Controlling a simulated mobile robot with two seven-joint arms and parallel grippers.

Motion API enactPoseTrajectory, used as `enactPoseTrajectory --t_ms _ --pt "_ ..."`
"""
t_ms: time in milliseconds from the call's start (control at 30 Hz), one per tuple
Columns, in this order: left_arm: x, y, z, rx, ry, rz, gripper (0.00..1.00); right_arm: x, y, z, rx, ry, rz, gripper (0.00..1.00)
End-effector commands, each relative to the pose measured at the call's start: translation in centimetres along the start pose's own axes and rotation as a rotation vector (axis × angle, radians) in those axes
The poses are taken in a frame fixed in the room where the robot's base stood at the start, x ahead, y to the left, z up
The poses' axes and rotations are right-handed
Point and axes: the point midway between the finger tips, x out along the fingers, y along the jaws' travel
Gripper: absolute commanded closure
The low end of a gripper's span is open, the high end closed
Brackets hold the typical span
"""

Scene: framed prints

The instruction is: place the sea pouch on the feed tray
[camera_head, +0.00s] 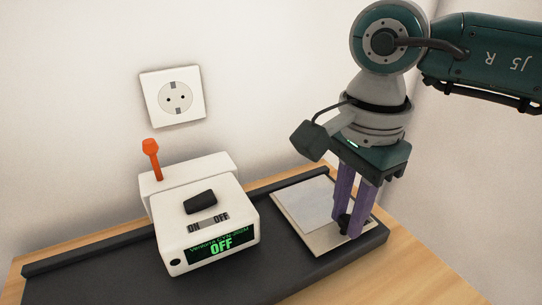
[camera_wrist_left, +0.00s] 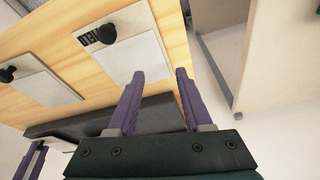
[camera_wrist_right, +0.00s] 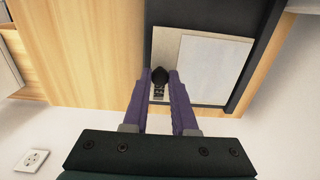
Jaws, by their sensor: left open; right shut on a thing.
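A pale pouch (camera_wrist_right: 208,65), a white sheet on a beige backing with a black knob, lies flat over the dark feed tray (camera_wrist_right: 160,20). It also shows in the head view (camera_head: 305,205), right of the white machine. My right gripper (camera_head: 347,226) points down and is shut on the pouch's black knob. Whether the pouch touches the tray is unclear, and its label is too small to read. My left gripper (camera_wrist_left: 160,75) is open and empty, seen only in its own wrist view.
A white machine (camera_head: 208,226) with an orange lever (camera_head: 152,158) and a green "OFF" display stands on the dark tray. Two similar pouches with black knobs (camera_wrist_left: 50,87) (camera_wrist_left: 130,45) lie on the wooden table. A wall socket (camera_head: 173,97) is behind.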

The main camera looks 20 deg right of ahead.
Motion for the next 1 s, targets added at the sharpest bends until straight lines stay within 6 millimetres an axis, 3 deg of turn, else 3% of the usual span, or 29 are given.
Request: enactPoseTrajectory --t_ms 367,400,667,1000 --pt "0.43 -0.18 0.11 0.006 0.001 -0.006 0.5 1.02 -0.01 0.01 -0.001 0.0 -0.001 1.0" --pt "0.46 -0.18 0.12 0.006 0.001 -0.006 0.5 1.05 -0.01 0.01 0.0 0.0 -0.001 0.73" --pt "0.32 -0.18 0.05 0.005 0.002 -0.005 0.5 0.91 0.0 0.01 0.0 0.0 -0.001 0.45" --pt "-0.1 -0.02 -0.14 -0.002 0.004 0.0 0.5 0.22 -0.05 0.0 -0.001 0.0 -0.002 0.45"
